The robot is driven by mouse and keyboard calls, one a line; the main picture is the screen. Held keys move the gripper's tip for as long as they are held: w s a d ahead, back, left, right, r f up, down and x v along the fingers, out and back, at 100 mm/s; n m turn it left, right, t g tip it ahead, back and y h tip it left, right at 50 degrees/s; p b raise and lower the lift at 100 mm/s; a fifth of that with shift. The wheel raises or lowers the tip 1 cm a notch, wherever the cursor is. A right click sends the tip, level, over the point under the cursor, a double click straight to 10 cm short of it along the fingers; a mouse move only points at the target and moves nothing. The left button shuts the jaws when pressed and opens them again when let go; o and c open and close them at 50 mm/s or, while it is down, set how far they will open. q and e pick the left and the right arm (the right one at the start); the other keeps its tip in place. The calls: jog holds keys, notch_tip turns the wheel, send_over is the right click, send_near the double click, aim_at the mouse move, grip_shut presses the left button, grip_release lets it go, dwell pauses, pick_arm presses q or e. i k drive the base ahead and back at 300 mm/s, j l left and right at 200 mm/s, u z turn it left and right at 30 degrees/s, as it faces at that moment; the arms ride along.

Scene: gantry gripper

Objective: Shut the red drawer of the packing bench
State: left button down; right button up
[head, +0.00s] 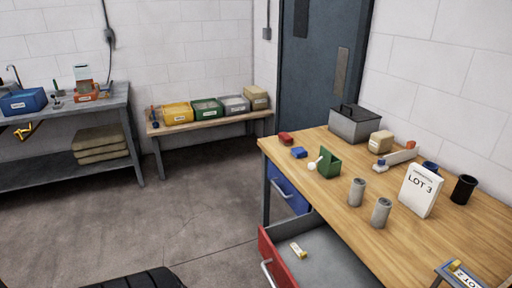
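The red drawer (277,260) of the packing bench (312,195) stands pulled out at the lower middle of the head view. Its red front faces left and carries a pale bar handle (267,272). The grey inside shows, with a small white and yellow item (298,250) lying in it. The drawer's near end is cut off by the frame's bottom edge. A blue drawer (283,187) in the same bench, farther back, looks shut. Neither of my grippers shows in this view.
The bench top holds a green bin (327,163), two grey cylinders (356,192), a LOT 3 sign (420,190) and a grey box (355,123). A low table with bins (210,122) and a grey workbench (130,115) stand behind.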

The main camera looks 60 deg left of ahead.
aim_at(330, 262)
jog(key=u, duration=1.45)
